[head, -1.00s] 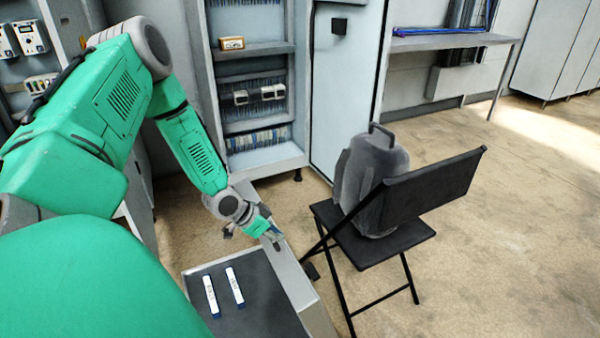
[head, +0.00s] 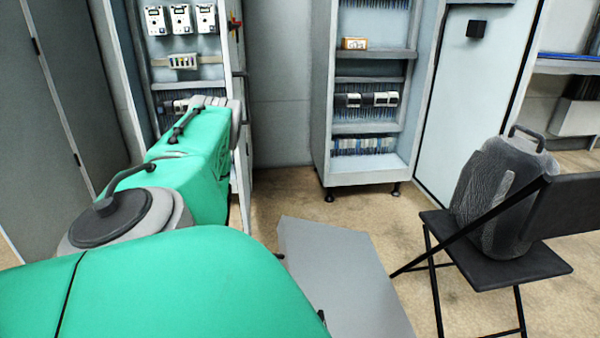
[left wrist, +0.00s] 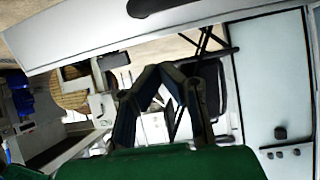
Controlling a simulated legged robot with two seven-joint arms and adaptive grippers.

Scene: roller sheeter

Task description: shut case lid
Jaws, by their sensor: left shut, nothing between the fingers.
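A flat, plain grey panel (head: 340,280), which looks like the case lid, stands out at the bottom middle of the head view. Its lower left is hidden behind my green arm, and I cannot tell its exact angle. The inside of the case is not visible. My left gripper is hidden in the head view. In the left wrist view my left gripper (left wrist: 161,70) is shut and empty, its dark fingers meeting at the tips. A long pale slab (left wrist: 150,32) crosses the top of that view beyond the fingers; it may be the lid. My right gripper is not in view.
A black folding chair (head: 500,262) with a grey ribbed canister (head: 500,195) on it stands right of the panel. An open cabinet (head: 370,177) with shelves is behind. Bare floor (head: 300,205) lies between panel and cabinet.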

